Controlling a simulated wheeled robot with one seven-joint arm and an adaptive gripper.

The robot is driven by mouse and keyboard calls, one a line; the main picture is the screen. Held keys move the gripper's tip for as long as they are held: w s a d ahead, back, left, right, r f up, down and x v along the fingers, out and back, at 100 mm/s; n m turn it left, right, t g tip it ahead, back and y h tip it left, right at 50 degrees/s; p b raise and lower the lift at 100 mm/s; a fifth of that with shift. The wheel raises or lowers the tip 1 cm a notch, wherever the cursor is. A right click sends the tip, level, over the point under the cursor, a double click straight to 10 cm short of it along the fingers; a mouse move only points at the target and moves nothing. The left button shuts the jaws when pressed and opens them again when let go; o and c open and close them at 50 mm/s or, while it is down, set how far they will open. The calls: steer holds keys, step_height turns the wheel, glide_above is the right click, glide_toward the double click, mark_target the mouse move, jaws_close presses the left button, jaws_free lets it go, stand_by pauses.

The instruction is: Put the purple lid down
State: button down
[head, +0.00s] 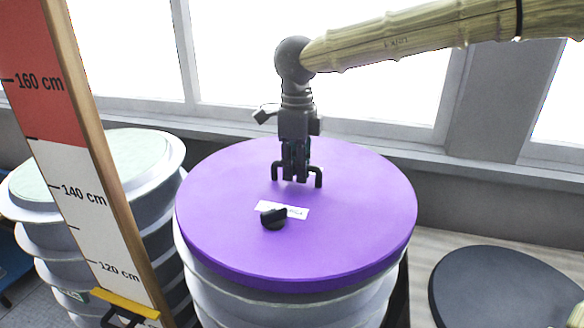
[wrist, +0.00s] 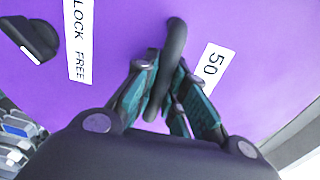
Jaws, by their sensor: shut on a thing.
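The purple lid (head: 350,225) is a wide round disc over the top of a grey ribbed drum (head: 300,308) in the head view. It looks nearly level; I cannot tell whether it touches the drum all round. My gripper (head: 297,178) comes from above and is shut on the lid's black handle (head: 319,178). In the wrist view, the handle (wrist: 176,45) passes between the teal finger pads of my gripper (wrist: 170,95), over the purple lid (wrist: 125,25). A black knob (head: 273,218) and a white label (head: 294,211) are on the lid in front of the handle.
A measuring board (head: 75,170) with red and white bands leans at the left. Behind it stands a drum with a pale green top (head: 130,150). A round black disc (head: 505,290) lies at the right. A window sill (head: 420,155) runs behind the lid.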

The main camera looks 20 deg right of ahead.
steer(key=shift+w+p, duration=0.8)
steer(key=shift+w, duration=0.7)
steer(key=shift+f+p, duration=0.85)
steer(key=shift+f, duration=1)
steer(key=c, duration=1.5)
jaws_free()
step_height(320, 180, up, 12)
steer(key=b, duration=0.4)
